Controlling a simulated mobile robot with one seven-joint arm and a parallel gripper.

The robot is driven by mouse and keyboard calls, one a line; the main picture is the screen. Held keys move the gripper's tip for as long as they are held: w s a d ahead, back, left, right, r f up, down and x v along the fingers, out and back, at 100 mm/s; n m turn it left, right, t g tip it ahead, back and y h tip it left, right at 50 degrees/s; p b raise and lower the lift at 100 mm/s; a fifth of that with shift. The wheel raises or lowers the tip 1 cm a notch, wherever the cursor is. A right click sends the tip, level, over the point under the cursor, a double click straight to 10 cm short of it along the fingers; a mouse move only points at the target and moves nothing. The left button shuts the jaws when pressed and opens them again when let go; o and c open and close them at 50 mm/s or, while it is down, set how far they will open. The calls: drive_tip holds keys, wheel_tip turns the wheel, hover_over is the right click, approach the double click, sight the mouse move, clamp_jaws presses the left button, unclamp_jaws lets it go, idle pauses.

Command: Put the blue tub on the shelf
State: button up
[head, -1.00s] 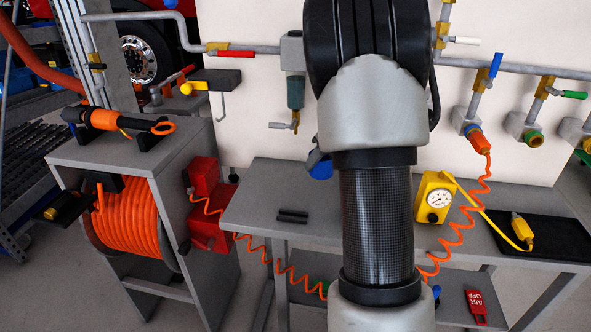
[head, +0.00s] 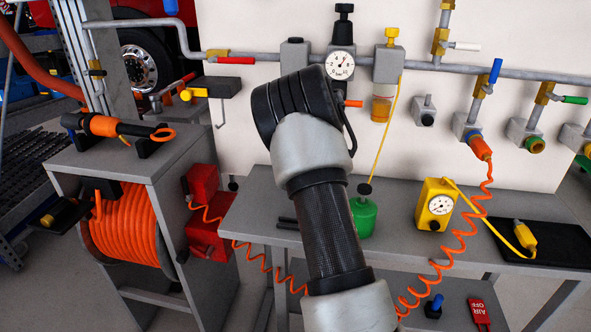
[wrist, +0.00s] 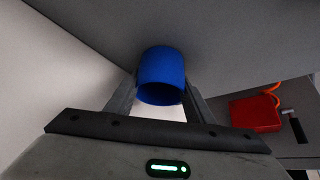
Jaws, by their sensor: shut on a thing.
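The blue tub (wrist: 162,66) is between the two fingers of my gripper (wrist: 160,92) in the wrist view. The gripper is shut on it, and the tub's dark round end faces the camera. In the head view my own arm hides the gripper and the tub. A grey lower shelf (head: 455,288) runs under the grey bench (head: 400,205). A large grey panel lies close behind the tub in the wrist view; I cannot tell which surface it is.
On the bench stand a green container (head: 363,217), a yellow gauge box (head: 435,205) and a black mat (head: 550,235). A red tag (head: 479,313) and a blue-topped piece (head: 433,306) are on the lower shelf. A coiled orange hose (head: 462,230) hangs at the right.

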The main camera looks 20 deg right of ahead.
drive_tip(key=o, duration=1.1)
